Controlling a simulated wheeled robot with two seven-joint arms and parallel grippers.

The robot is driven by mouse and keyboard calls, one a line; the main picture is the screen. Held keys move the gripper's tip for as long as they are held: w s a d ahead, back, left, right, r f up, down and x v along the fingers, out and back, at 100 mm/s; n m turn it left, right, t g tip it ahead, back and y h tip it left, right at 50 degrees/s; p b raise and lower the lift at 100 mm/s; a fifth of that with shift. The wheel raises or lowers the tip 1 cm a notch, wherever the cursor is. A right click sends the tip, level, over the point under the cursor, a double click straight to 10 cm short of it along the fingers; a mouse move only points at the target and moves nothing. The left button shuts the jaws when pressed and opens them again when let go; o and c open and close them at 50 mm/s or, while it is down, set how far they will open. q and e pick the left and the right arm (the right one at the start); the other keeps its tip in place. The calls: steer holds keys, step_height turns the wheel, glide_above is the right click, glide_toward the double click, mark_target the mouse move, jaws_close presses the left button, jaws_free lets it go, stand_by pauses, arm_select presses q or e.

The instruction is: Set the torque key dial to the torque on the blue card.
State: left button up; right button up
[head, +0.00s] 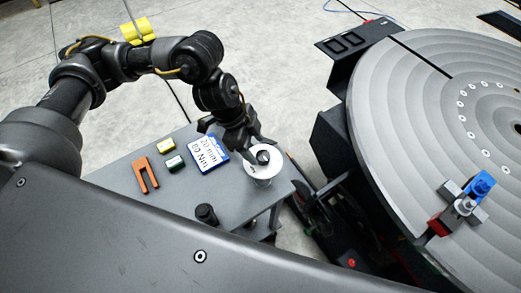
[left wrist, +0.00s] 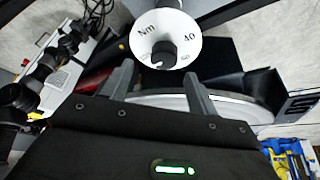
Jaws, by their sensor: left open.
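The blue card (head: 209,153) lies on the small grey table; its white face reads 20 mm and 80 Nm. The torque key dial (head: 259,172) is a white disc with a dark centre knob at the table's right end. In the left wrist view the dial (left wrist: 185,22) shows Nm, 40 and, less clearly, 60; other marks are partly hidden or too small. A small light mark shows low on the knob (left wrist: 163,53), but I cannot tell the exact setting. My left gripper (head: 257,143) is open at the dial, its fingers apart below the knob in the wrist view. My right gripper is not in view.
A black knob (head: 206,214) stands at the table's near edge. The large round positioner plate (head: 430,130) with a blue-and-red clamp (head: 478,187) fills the right.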

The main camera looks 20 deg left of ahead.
mark_target(263, 155)
arm_select(q)
steer(key=f, duration=0.1)
steer(key=w+d+f, duration=0.1)
steer(key=f, duration=0.1)
steer(key=shift+w+d+f, duration=0.15)
steer(key=shift+d+f, duration=0.05)
steer(key=shift+f, duration=0.2)
steer(key=shift+s+d+f+p, duration=0.1)
steer(key=shift+s+f+p, duration=0.05)
steer(key=shift+s+p, duration=0.15)
steer(key=shift+s, duration=0.15)
steer(key=shift+w+f, duration=0.2)
steer(key=shift+w, duration=0.05)
steer(key=c, duration=1)
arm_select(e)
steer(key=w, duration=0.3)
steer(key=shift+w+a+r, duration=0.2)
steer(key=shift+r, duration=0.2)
